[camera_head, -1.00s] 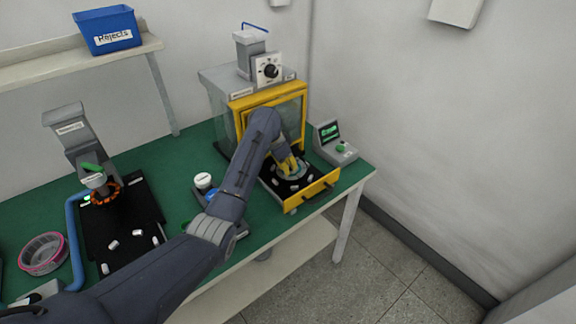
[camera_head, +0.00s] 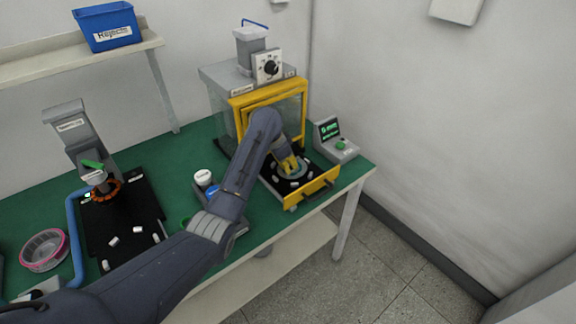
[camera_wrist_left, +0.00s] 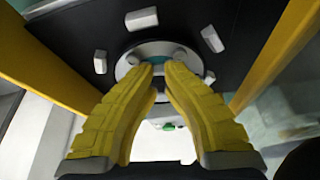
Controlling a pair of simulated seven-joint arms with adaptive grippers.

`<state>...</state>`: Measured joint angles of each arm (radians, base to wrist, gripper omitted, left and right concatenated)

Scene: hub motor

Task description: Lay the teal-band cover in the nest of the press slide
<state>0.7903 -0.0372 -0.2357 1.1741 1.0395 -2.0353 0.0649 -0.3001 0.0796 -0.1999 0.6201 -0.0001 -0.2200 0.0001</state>
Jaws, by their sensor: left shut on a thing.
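The teal-band cover (camera_wrist_left: 127,66) is a round grey disc with a teal ring, low over the black bed of the press slide. It also shows in the head view (camera_head: 293,175) under my fingers. My left gripper (camera_wrist_left: 161,72) has its yellow fingers shut on the cover's middle. In the head view the left gripper (camera_head: 289,164) reaches in front of the yellow press frame. The press slide (camera_head: 318,188) is drawn out, with a yellow front and white blocks around the cover. The nest is hidden beneath the cover; I cannot tell whether the cover touches it.
The yellow press frame (camera_head: 268,92) stands close behind my left arm. A small console (camera_head: 337,143) is to the right. A station with an orange ring (camera_head: 106,190), a pink-rimmed basket (camera_head: 45,250) and a blue pipe (camera_head: 74,235) are left. A white-topped part (camera_head: 203,177) stands beside my arm.

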